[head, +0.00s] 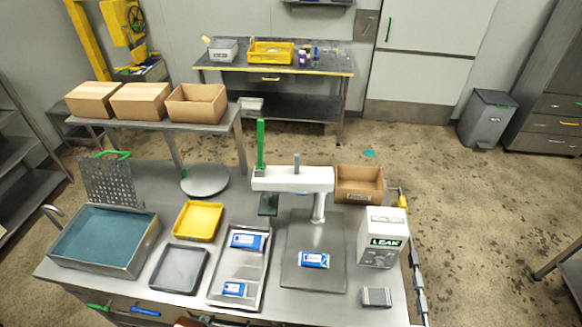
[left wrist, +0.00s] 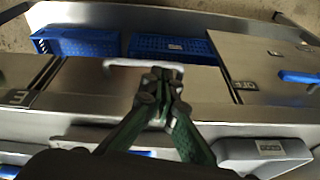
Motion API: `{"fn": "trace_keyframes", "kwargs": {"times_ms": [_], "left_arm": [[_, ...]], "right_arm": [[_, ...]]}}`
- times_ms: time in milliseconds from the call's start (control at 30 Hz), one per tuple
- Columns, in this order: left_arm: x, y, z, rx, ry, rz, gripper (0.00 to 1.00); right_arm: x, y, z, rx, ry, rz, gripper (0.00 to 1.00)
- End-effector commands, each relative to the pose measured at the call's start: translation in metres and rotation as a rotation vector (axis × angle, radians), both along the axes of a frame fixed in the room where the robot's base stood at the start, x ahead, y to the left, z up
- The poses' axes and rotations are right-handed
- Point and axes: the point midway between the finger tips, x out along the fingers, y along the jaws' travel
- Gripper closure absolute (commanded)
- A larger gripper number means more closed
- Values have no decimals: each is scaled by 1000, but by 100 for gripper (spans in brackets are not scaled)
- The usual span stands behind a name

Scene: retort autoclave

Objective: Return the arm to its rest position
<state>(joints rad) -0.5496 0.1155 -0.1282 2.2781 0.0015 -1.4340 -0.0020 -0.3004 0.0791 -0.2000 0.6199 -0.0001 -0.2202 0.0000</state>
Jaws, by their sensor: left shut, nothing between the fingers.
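My left gripper (left wrist: 163,82) shows in the left wrist view with its green finger links closed together and nothing held between the tips. Its tips appear in front of a white bar-shaped handle (left wrist: 120,63) on a steel panel; I cannot tell whether they touch it. In the head view neither gripper shows. A small reddish-brown part at the bottom edge of that view is too cut off to identify.
The steel workbench (head: 270,180) carries a water-filled tank (head: 103,237), a yellow tray (head: 198,220), a grey tray (head: 179,268), a steel tray with blue packs (head: 235,289), a white press (head: 292,179) and a LEAK box (head: 383,238). Blue bins (left wrist: 172,48) show in the left wrist view.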

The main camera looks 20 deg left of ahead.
Motion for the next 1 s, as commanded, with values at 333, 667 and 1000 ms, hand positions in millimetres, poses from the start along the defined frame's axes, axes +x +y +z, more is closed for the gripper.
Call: {"fn": "trace_keyframes", "kwargs": {"times_ms": [333, 667, 1000], "left_arm": [[-2, -6, -147, -12, 55, -19, 100], [-72, -14, -349, -25, 135, -54, 100], [-193, -14, -473, -31, 205, -89, 100]], "right_arm": [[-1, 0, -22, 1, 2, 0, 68], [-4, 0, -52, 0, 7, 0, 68], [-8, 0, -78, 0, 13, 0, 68]]}}
